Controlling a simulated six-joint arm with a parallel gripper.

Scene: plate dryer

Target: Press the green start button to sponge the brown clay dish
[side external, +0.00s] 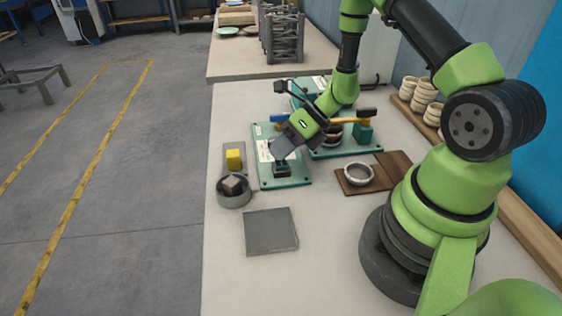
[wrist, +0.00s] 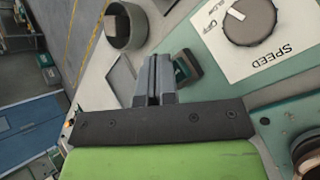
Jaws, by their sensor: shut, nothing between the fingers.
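My gripper (side external: 283,150) points down over the nearer teal panel (side external: 294,183), and its fingers are shut and empty in the wrist view (wrist: 154,80). A small dark box (side external: 282,170) on that panel is just below the fingertips. In the wrist view a dark teal block (wrist: 187,67) is right beside the fingers, partly hidden by them. I cannot make out a green button face or tell whether the fingers touch it. A brown round piece, perhaps the clay dish, sits on the farther teal panel (side external: 345,151); its edge shows in the wrist view (wrist: 309,158).
A SPEED knob (wrist: 249,20) is near the fingers. A yellow-handled tool (side external: 349,120) lies behind. A pale ring-shaped dish (side external: 358,174) sits on a brown board (side external: 393,160).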

